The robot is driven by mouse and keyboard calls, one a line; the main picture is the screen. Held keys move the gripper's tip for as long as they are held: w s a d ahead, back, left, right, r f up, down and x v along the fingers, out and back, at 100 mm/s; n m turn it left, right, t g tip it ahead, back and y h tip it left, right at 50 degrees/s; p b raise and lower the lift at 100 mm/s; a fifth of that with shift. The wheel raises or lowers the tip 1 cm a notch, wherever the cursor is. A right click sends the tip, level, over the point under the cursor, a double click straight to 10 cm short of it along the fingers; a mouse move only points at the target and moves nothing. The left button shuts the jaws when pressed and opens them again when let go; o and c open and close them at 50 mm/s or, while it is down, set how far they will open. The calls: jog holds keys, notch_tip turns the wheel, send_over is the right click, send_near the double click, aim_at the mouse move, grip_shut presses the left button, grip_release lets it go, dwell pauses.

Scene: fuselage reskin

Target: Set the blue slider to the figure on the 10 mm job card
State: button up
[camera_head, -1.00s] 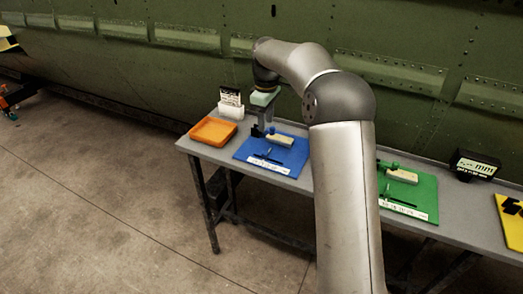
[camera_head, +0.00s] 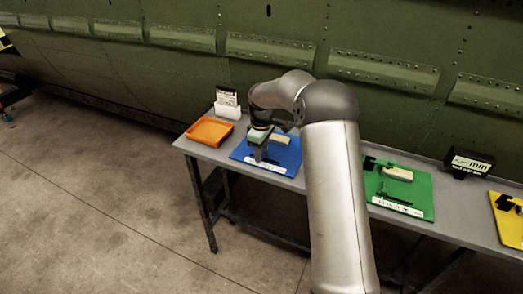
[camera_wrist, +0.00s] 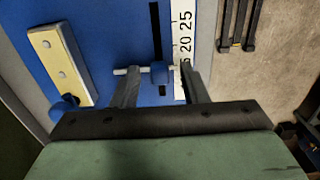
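The blue board (camera_head: 284,159) lies on the bench, with a dark slot and a white number strip along its front. My gripper (camera_head: 259,157) is low over the board in the head view. A job card (camera_head: 227,97) stands in a white holder; its writing is too small to read.
An orange tray (camera_head: 210,131) lies left of the blue board. A green board (camera_head: 410,198), a black display (camera_head: 469,162) and a yellow board (camera_head: 511,218) are to the right. A cream block (camera_wrist: 60,60) is on the blue board. The green fuselage rises behind the bench.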

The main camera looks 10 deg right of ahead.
aim_at(276, 162)
grip_shut()
jog(key=shift+s+d+b, duration=0.25)
jog(key=shift+s+d, duration=0.55)
jog(key=shift+d, duration=0.25)
jog(key=shift+s+d+b, duration=0.25)
jog(key=shift+s+d, duration=0.5)
jog(key=shift+d, duration=0.3)
grip_release()
jog(key=shift+s+d, duration=0.1)
notch_tip(276, 162, up, 17)
jog(key=shift+r, duration=0.2)
